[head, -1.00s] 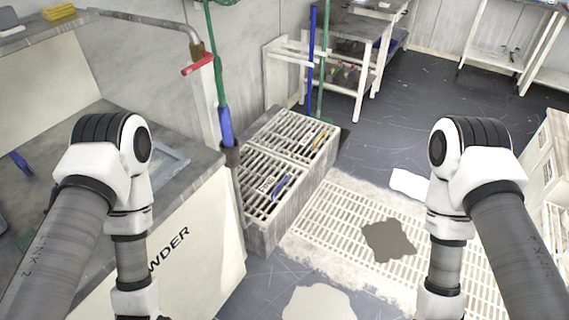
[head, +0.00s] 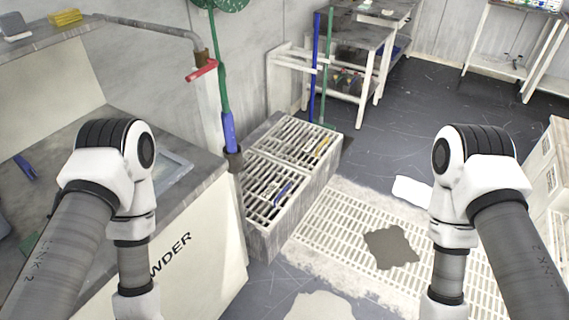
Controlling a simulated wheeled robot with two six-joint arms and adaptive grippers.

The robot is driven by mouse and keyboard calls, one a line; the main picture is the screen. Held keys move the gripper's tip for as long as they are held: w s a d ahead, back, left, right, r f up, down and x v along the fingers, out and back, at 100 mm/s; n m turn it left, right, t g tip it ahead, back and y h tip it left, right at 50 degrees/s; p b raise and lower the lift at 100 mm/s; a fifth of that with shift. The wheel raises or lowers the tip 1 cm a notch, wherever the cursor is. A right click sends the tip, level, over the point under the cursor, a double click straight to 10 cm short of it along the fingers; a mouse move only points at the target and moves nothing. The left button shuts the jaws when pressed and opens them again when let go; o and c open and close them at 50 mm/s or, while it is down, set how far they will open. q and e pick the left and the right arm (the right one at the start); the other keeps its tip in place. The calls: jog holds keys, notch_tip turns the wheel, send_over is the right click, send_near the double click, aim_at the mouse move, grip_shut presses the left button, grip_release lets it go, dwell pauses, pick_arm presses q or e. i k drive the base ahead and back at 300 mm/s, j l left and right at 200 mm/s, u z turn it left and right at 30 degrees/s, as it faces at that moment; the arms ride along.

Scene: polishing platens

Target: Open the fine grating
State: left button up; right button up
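A pale grey trough (head: 273,238) stands on the floor at the middle, beyond the counter's right end. Two slatted gratings cover its top: a nearer one (head: 262,205) and a farther one (head: 285,137). Both lie flat. I cannot tell which is the fine one. A blue-handled tool (head: 284,193) lies on the nearer grating and a yellow one (head: 322,146) on the farther. Both of my arms reach down at the left and right edges, but their grippers are below the picture.
A grey-topped counter marked "WDER" (head: 193,240) fills the left. A red-handled tap (head: 202,71) and a green pole in a blue sleeve (head: 229,132) stand behind it. A floor grate (head: 340,222) with a dark patch lies right of the trough. Dark floor is open beyond.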

aim_at(274, 187)
jog(key=i+l, duration=0.25)
jog(key=i, duration=0.15)
jog(key=i+l+z, duration=0.1)
jog(key=i+l, duration=0.15)
jog(key=i, duration=0.15)
jog(key=i+l+z, duration=0.1)
jog(key=i+l, duration=0.15)
jog(key=i, duration=0.15)
jog(key=i+l, duration=0.2)
jog(key=i, duration=0.25)
